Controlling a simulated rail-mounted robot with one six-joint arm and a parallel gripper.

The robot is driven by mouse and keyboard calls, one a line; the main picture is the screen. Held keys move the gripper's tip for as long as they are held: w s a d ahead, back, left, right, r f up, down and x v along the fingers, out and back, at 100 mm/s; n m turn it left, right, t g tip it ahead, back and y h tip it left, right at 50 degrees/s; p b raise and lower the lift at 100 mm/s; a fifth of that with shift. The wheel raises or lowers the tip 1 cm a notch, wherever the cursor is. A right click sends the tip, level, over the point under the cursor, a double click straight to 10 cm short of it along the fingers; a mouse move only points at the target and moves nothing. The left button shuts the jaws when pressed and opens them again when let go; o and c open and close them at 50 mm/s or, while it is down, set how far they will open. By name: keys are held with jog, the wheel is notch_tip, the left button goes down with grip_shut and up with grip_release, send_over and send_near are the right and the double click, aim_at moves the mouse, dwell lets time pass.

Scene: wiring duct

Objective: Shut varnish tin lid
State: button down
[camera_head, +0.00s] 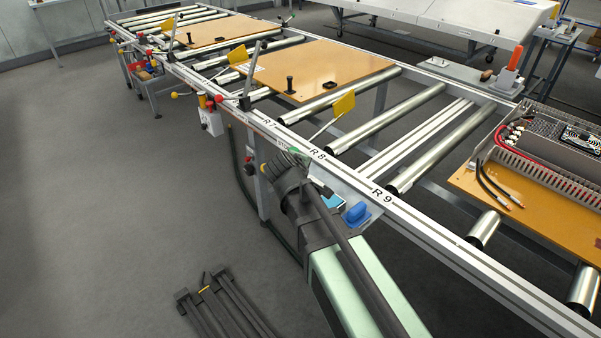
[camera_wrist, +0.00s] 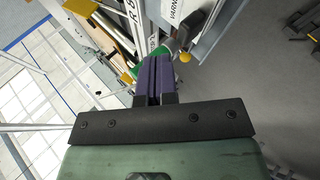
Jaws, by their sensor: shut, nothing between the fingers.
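My gripper (camera_wrist: 154,62) shows in the wrist view with its two purple fingers together and nothing between them. A white label (camera_wrist: 177,10) with letters starting "VARN" is on a grey surface just beyond and right of the fingertips. Only part of this surface shows, and I cannot make out the tin's lid or whether it stands open. A green part (camera_wrist: 143,71) lies behind the fingertips; I cannot tell if they touch it. In the head view my arm reaches up to the rail's near side and hides what is there; the fingers cannot be made out.
A yellow knob (camera_wrist: 185,57) sits close right of the fingertips. A blue object (camera_head: 356,213) is on a plate at the roller conveyor's near rail (camera_head: 440,237). Wooden boards (camera_head: 325,66) lie on the rollers. A wiring tray (camera_head: 548,160) is at right.

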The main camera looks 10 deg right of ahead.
jog(key=p+v, duration=0.5)
jog(key=v, duration=0.6)
jog(key=shift+a+p, duration=0.3)
jog(key=shift+a, duration=0.15)
jog(key=s+d+m+g+y+p, duration=0.4)
jog(key=s+d+m+g+p, duration=0.2)
jog(key=s+d+m+g, duration=0.2)
jog(key=s+m, duration=0.2)
jog(key=s, duration=0.1)
jog(key=shift+s+d+y, duration=0.15)
jog(key=shift+s+y, duration=0.05)
jog(key=shift+y, duration=0.1)
